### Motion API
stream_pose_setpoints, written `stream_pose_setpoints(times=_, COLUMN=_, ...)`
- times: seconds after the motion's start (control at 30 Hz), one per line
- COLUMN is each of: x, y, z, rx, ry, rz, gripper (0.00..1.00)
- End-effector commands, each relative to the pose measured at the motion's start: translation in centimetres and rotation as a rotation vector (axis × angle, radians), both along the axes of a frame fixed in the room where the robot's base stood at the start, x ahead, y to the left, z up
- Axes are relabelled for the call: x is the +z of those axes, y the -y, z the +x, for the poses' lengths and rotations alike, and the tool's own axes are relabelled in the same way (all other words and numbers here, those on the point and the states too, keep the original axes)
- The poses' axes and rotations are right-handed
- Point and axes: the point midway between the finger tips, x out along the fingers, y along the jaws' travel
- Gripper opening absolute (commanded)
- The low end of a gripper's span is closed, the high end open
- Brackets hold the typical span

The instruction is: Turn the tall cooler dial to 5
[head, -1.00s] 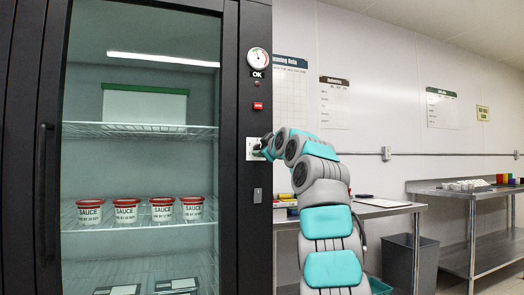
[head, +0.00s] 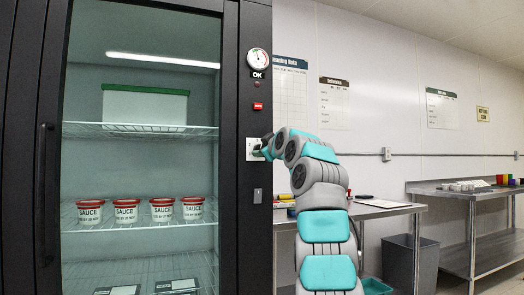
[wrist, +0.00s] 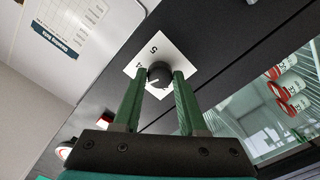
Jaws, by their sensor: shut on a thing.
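The tall cooler (head: 230,150) stands at the left of the head view, black-framed with a glass door. Its dial is a round black knob (wrist: 160,74) on a white number plate (wrist: 172,50) in the wrist view. A 5 and part of a 4 are readable on the plate; the knob's pointer setting is unclear. My gripper (wrist: 163,78) has its two green fingers shut on the knob, one on each side. In the head view, the plate (head: 250,149) shows at the cooler's right frame, with the knob mostly hidden by my gripper.
Above the plate are a round gauge (head: 258,58), an OK label and a red switch (head: 258,106). Sauce tubs (head: 126,211) stand on a shelf behind the glass. A steel table (head: 370,208) and a grey bin (head: 410,262) are to the right.

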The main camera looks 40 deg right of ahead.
Motion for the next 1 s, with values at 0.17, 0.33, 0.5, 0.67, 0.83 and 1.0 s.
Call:
stream_pose_setpoints(times=0.17, x=-0.04, y=-0.10, z=0.09, rx=0.002, ry=0.001, rz=0.007, gripper=0.00)
stream_pose_setpoints(times=0.33, x=-0.05, y=-0.11, z=0.09, rx=0.002, ry=0.002, rz=0.014, gripper=0.00)
stream_pose_setpoints(times=0.5, x=0.06, y=-0.11, z=0.10, rx=0.002, ry=0.004, rz=0.023, gripper=0.00)
stream_pose_setpoints(times=0.67, x=-0.07, y=0.00, z=0.13, rx=0.001, ry=0.003, rz=0.030, gripper=0.00)
stream_pose_setpoints(times=0.83, x=0.10, y=-0.13, z=-0.01, rx=0.001, ry=0.010, rz=0.035, gripper=0.00)
stream_pose_setpoints(times=1.0, x=0.06, y=-0.16, z=0.10, rx=0.003, ry=0.013, rz=0.040, gripper=0.00)
